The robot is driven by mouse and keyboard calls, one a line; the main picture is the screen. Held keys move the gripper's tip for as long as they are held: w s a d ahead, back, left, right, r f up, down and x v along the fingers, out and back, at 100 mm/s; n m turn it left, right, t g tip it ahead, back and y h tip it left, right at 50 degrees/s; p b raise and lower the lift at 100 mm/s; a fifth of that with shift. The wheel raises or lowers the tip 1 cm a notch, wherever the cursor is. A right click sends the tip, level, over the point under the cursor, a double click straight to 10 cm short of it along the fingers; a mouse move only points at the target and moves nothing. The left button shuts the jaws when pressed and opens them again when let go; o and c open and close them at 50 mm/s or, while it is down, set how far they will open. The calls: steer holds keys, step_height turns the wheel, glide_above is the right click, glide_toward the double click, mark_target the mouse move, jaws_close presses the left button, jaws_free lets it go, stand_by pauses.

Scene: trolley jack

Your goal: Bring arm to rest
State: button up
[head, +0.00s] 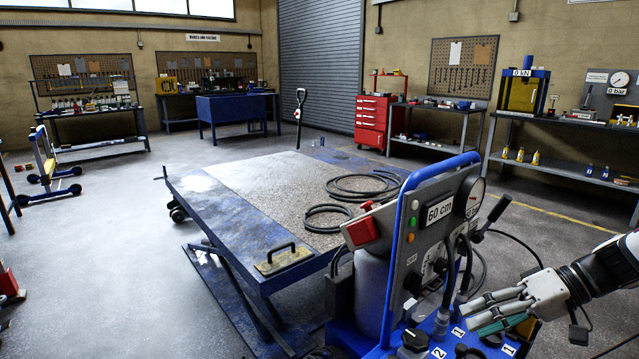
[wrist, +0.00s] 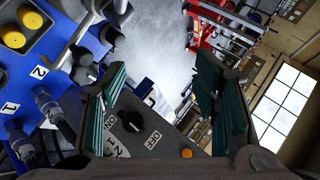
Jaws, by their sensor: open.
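My gripper (head: 505,309) is at the lower right in the head view, beside the blue trolley unit (head: 395,265) and just above its numbered base. In the wrist view my gripper (wrist: 165,100) shows two green-padded fingers spread wide apart, with nothing between them. Beyond the fingers a grey panel with a black rotary knob (wrist: 149,129), marked ON and OFF, shows on the unit. I cannot tell whether a finger touches the unit.
A lift table (head: 235,200) with black hoses (head: 362,187) stands left of the unit. A shelf with a press (head: 525,90) stands at the back right. Cables (head: 515,238) hang between the unit and my arm. Open floor (head: 110,270) lies to the left.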

steer(key=s+a+r+g+h, duration=0.3)
steer(key=s+a+r+h, duration=0.45)
steer(key=s+a, duration=0.45)
steer(key=s+d+r+m+t+h, duration=0.1)
steer(key=s+r+m+t+h, duration=0.15)
steer(key=s, duration=1.15)
step_height(320, 180, up, 16)
steer(key=t+p, duration=0.2)
steer(key=p, duration=1.1)
steer(key=shift+w+d+f+n+t, duration=0.15)
steer(key=shift+w+f+n+t, duration=0.1)
steer(key=shift+w+n+t, duration=0.1)
